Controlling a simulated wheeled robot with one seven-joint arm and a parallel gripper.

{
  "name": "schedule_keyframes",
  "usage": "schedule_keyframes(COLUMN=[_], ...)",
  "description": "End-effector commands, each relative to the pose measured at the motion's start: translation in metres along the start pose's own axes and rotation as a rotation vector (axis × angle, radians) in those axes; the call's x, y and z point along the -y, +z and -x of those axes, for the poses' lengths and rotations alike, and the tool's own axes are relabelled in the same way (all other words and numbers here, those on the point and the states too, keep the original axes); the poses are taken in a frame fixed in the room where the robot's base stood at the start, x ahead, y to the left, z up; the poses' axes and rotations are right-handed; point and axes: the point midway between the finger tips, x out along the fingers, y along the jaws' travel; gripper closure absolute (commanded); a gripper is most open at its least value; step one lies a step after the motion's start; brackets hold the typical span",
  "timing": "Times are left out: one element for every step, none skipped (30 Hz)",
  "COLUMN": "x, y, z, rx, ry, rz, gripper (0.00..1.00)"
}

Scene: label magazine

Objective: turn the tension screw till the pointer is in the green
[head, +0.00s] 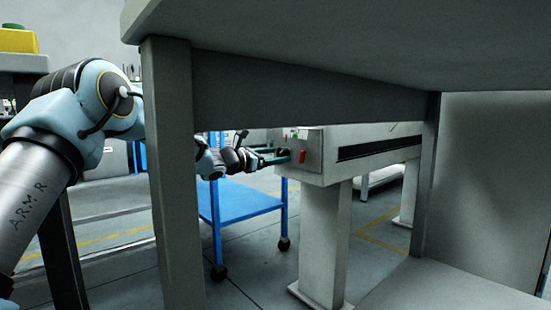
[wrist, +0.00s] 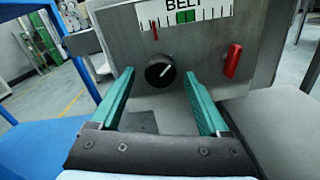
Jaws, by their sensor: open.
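The tension screw is a round black knob (wrist: 160,70) with a light mark pointing up and right, on a grey panel. Above it is a white scale marked BELT (wrist: 205,13) with a green band (wrist: 187,16). The red pointer (wrist: 155,30) stands left of the green band, outside it. My gripper (wrist: 158,77) is open, its teal fingers reaching toward the panel on either side of the knob in the picture. I cannot tell whether they touch it. In the head view my gripper (head: 273,157) is small at the box's left end.
A red handle (wrist: 232,62) sits on the panel right of the knob; it also shows in the head view (head: 302,156). A blue cart (head: 240,203) stands below my arm. A large grey table (head: 300,95) with legs blocks much of the head view.

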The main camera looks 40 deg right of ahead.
Motion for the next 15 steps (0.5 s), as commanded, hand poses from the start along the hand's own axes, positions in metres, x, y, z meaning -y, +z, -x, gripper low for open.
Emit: schedule_keyframes(x=[-0.0001, -0.0001, -0.0001, -0.0001, -0.0001, -0.0001, 0.0000, 0.0000, 0.0000, -0.0001, 0.0000, 0.0000, 0.0000, 0.0000, 0.0000], y=[-0.0001, 0.0000, 0.0000, 0.0000, 0.0000, -0.0001, -0.0001, -0.0001, -0.0001, -0.0001, -0.0001, -0.0001, -0.0001, -0.0001, -0.0001], z=[-0.0003, -0.0003, -0.0002, -0.0002, -0.0002, -0.0001, -0.0001, -0.0001, -0.0001, -0.0001, 0.0000, 0.0000, 0.0000, 0.0000, 0.0000], rx=[0.000, 0.000, -0.001, 0.000, -0.001, -0.001, -0.001, 0.000, 0.000, 0.000, 0.000, 0.000, 0.000, 0.000, 0.000], ry=[0.000, 0.000, 0.000, 0.000, 0.000, 0.000, 0.000, 0.000, 0.000, 0.000, 0.000, 0.000, 0.000, 0.000, 0.000], rz=[0.000, 0.000, 0.000, 0.000, 0.000, 0.000, 0.000, 0.000, 0.000, 0.000, 0.000, 0.000, -0.001, 0.000, 0.000], gripper=[0.21, 0.21, 0.21, 0.21, 0.21, 0.22, 0.26, 0.29, 0.33, 0.37, 0.40, 0.45, 0.48, 0.51, 0.56])
